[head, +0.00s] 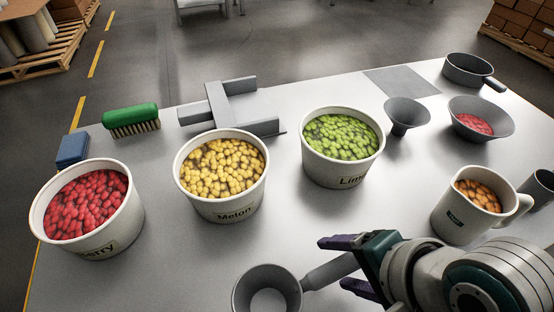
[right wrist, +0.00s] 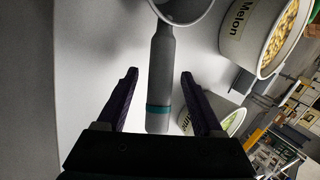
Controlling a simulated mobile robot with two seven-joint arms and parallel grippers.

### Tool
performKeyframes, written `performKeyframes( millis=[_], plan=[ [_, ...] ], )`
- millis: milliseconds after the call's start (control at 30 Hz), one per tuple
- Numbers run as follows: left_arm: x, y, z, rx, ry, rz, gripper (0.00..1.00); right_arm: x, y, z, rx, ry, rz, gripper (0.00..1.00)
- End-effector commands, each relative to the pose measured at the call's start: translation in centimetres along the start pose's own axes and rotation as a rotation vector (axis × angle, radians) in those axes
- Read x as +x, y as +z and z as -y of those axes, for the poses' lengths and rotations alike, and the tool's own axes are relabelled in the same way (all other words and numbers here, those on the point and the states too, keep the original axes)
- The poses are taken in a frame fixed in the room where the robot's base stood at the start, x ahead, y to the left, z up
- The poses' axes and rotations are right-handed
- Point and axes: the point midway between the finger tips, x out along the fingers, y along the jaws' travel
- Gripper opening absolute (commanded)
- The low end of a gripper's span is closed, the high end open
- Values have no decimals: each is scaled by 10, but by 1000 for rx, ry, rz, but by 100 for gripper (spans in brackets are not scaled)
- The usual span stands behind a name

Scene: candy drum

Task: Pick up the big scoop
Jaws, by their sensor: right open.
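The big scoop, a grey round cup with a straight grey handle, lies at the front of the table. Its cup (head: 240,290) is at the bottom edge of the head view, and its handle (head: 328,272) points right toward my right gripper (head: 335,263). My right gripper is open. In the right wrist view, the handle (right wrist: 160,75), with a teal band, runs between the two dark fingers (right wrist: 159,88) with a gap on each side. The cup shows only partly there at the top. My left gripper is not in view.
Tubs of red (head: 120,225), yellow (head: 225,205) and green (head: 340,165) candy stand behind the scoop. A jug (head: 455,220) of orange candy stands at right. A funnel (head: 407,112), bowl (head: 500,120), pan (head: 468,68), green brush (head: 130,116) and grey stand (head: 230,105) are farther back.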

Motion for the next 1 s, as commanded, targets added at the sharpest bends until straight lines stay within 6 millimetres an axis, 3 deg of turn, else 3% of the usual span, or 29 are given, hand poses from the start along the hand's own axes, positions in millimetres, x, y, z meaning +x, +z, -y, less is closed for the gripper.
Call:
performKeyframes(
  millis=[133,433,1000],
  plan=[
    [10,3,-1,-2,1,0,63,21,-1,-1,0,0,-1,68],
    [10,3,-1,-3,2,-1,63,24,0,0,0,0,-1,68],
    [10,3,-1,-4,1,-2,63,23,-1,0,0,1,-1,4]
  ],
)
